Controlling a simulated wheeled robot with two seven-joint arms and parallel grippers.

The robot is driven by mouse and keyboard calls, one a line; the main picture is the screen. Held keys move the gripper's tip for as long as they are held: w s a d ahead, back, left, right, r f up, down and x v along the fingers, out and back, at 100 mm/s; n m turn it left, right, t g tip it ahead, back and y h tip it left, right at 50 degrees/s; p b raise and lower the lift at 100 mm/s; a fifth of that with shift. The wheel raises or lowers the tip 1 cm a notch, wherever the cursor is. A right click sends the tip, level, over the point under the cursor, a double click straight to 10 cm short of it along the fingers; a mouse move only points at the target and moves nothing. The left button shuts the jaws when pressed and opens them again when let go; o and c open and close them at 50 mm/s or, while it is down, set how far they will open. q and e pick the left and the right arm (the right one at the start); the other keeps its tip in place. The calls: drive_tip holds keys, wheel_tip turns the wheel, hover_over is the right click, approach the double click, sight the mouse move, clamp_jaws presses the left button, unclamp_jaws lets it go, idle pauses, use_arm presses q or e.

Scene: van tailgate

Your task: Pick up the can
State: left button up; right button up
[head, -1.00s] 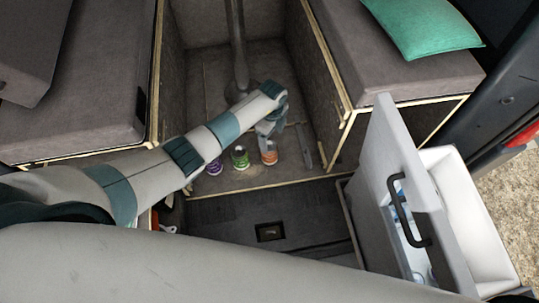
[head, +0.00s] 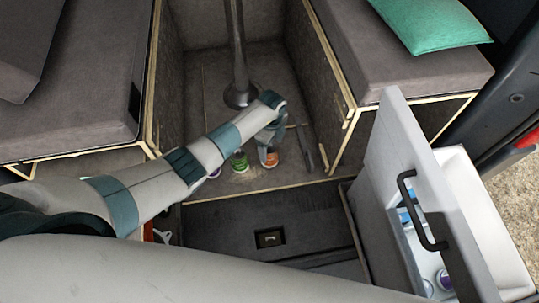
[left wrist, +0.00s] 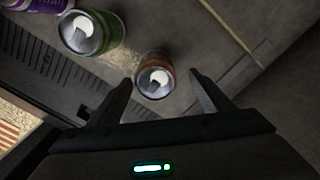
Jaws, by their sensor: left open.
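An orange can (head: 270,160) stands on the van floor in the head view, at the right end of a short row. A green can (head: 240,163) stands left of it, and a purple can (head: 214,173) is mostly hidden by my left arm. My left gripper (head: 268,146) is open and points down over the orange can, hiding part of it. In the left wrist view, the orange can (left wrist: 153,80) lies between the spread fingers, with gaps on both sides. The green can (left wrist: 91,32) is left of the fingers. My right gripper is out of view.
A metal table post (head: 238,60) rises behind the cans. Wood-edged bench boxes flank the floor. An open drawer (head: 400,175) with a black handle juts out at the right, with several items inside. A dark bar (head: 305,147) lies right of the orange can.

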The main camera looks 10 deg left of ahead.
use_arm(q)
drive_tip(key=f, duration=0.1)
drive_tip(key=f+b, duration=0.2)
drive_tip(key=shift+s+a+f, duration=0.2)
drive_tip(key=shift+s+a, duration=0.05)
drive_tip(key=shift+s, duration=0.05)
drive_tip(key=shift+f+b, duration=0.7)
drive_tip(key=shift+b, duration=0.05)
drive_tip(key=shift+w, duration=0.1)
drive_tip(key=c, duration=1.4)
